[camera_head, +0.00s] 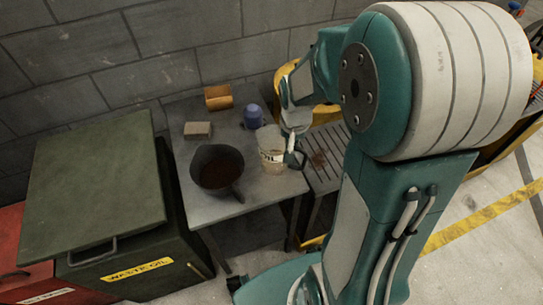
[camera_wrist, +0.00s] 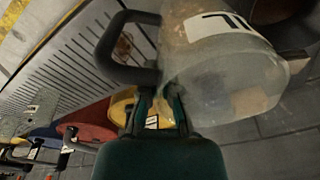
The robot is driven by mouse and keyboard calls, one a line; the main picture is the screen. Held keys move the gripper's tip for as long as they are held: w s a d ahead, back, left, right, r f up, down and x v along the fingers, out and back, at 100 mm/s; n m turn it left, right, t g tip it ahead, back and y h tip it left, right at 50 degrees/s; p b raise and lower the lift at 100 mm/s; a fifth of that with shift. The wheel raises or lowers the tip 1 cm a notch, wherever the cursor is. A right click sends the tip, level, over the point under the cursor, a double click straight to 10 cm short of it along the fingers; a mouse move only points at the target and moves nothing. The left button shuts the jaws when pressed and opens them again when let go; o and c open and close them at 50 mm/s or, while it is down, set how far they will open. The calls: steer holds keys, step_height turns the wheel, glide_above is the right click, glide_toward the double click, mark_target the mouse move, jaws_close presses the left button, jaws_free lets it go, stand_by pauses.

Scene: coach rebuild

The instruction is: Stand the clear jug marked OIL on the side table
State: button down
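The clear jug marked OIL (camera_head: 271,158) is upright at the right side of the grey side table (camera_head: 260,190); whether its base touches the top is hard to tell. Its label faces the head camera. In the wrist view the jug (camera_wrist: 225,85) fills the upper right, with its dark handle loop (camera_wrist: 108,45) to the left. My gripper (camera_head: 294,158) is at the jug's right side. In the wrist view my gripper's fingertips (camera_wrist: 160,98) are at the lower end of the handle, close against the jug. Whether they grip it is not clear.
A small block (camera_head: 198,130), an orange-brown object (camera_head: 218,97) and a blue item (camera_head: 252,116) are behind. A slatted grate (camera_head: 325,160) lies to the right. A green waste oil bin (camera_head: 95,185) stands left of the table.

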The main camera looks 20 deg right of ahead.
steer(key=a+f, duration=0.1)
steer(key=w+a+f, duration=0.1)
steer(key=f, duration=0.1)
steer(key=w+a+f, duration=0.1)
steer(key=shift+w+a+f, duration=0.15)
steer(key=shift+w, duration=0.1)
steer(key=shift+w+f, duration=0.2)
steer(key=shift+f, duration=0.1)
steer(key=shift+w+a+f, duration=0.1)
steer(key=shift+w+f, duration=0.15)
steer(key=shift+f, duration=0.2)
step_height(320, 180, down, 3)
steer(key=shift+f, duration=0.1)
steer(key=shift+a, duration=0.2)
steer(key=c, duration=0.8)
jaws_free()
steer(key=shift+d, duration=0.1)
